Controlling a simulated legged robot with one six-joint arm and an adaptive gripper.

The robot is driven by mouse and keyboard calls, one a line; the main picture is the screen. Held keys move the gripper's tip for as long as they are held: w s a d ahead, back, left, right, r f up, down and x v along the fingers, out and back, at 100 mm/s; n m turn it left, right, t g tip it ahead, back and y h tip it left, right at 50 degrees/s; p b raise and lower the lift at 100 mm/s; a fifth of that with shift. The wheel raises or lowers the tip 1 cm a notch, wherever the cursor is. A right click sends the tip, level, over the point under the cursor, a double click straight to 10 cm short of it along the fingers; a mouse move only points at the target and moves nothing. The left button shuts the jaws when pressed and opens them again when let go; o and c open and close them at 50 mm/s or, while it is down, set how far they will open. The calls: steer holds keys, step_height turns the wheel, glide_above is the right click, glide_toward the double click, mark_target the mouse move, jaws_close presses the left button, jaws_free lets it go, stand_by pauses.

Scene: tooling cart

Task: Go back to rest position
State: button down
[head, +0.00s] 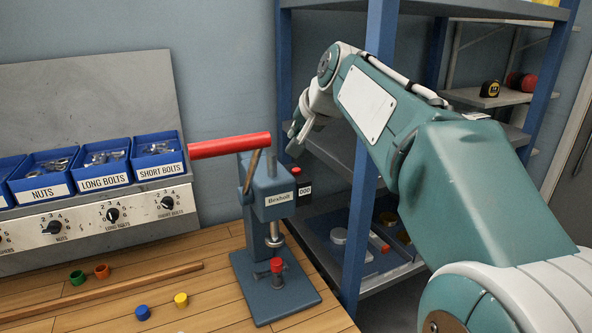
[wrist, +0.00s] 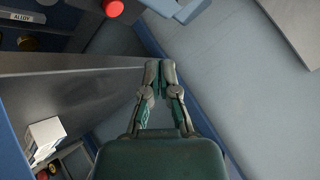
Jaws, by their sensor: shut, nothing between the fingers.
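My gripper (head: 297,141) hangs in the air to the right of the press, in front of the shelf rack, with its fingers pointing down. In the wrist view my gripper (wrist: 161,68) shows its two fingertips together with nothing between them. The blue press (head: 268,238) with a red lever handle (head: 230,146) stands on the wooden bench, left of and below my gripper. A small red cap (head: 276,265) sits low on the press, under its ram.
The blue shelf rack (head: 366,200) stands close behind my arm. Blue bins (head: 157,147) and a panel of dials (head: 112,214) are at left. Coloured caps, including a yellow one (head: 181,299) and a blue one (head: 142,312), lie on the bench (head: 215,270).

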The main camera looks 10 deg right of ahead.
steer(key=s+f+n+g+h, duration=0.1)
steer(key=s+f+n, duration=0.1)
steer(key=s+f, duration=0.5)
steer(key=s+f+n+g, duration=0.1)
steer(key=s+f, duration=0.6)
steer(key=s, duration=0.6)
steer(key=s+f+n+g+h, duration=0.1)
steer(key=s+f+n, duration=0.1)
steer(key=s+f, duration=0.5)
steer(key=s, duration=0.3)
steer(key=shift+s+n+h, duration=0.3)
